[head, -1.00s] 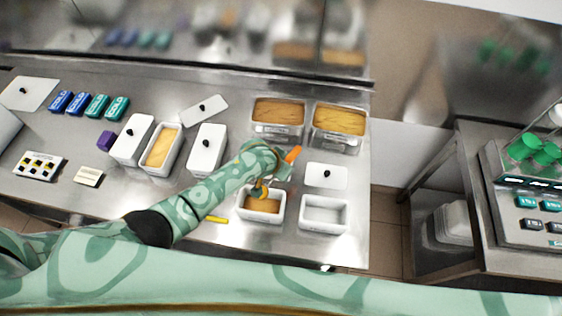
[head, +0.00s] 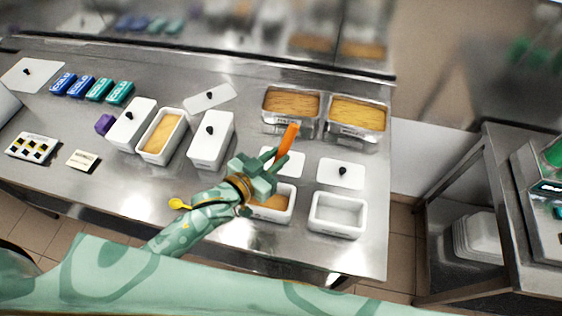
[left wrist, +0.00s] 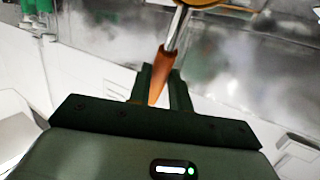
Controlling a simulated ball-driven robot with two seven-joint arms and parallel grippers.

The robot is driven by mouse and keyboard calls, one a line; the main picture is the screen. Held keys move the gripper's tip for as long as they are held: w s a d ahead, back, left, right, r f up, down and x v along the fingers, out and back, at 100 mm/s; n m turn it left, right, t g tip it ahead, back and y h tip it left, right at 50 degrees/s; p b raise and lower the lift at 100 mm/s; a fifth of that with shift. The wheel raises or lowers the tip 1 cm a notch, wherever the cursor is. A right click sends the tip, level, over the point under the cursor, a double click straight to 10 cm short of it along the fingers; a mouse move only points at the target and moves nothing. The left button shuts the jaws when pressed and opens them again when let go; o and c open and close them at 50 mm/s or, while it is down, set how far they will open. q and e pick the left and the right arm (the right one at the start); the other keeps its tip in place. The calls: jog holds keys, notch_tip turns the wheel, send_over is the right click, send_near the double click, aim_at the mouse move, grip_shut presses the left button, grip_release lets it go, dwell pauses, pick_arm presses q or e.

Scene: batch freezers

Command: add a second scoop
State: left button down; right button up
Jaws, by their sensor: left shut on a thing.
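My left gripper (head: 275,165) is shut on the orange handle (head: 288,142) of a scoop, which sticks up from the fingers. In the left wrist view the handle (left wrist: 161,76) sits between the fingers, with a metal shaft (left wrist: 177,28) beyond it. Something orange-tan shows past the shaft at the top edge; I cannot tell if it is the scoop's load. A white tub (head: 288,217) with tan ice cream is partly hidden below the gripper. An empty white tub (head: 338,221) stands to its right. My right gripper is not in view.
Two steel pans of ice cream (head: 290,103) (head: 357,114) stand behind. White lids (head: 341,173) lie near the tubs. An open tub (head: 162,137) stands between two lidded tubs (head: 131,123) (head: 211,140).

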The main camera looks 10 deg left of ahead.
pick_arm(q)
jog(key=shift+s+a+t+h+b, duration=0.35)
jog(key=shift+s+t+b, duration=0.2)
jog(key=shift+b, duration=0.55)
jog(key=shift+s+a+t+h+b, duration=0.3)
jog(key=shift+s+t+b, duration=0.2)
jog(key=shift+b, duration=0.55)
jog(key=shift+s+a+r+t+h+b, duration=0.1)
jog(key=shift+s+r+t+h+b, duration=0.15)
jog(key=shift+r+t+b, duration=0.15)
jog(key=shift+f, duration=0.1)
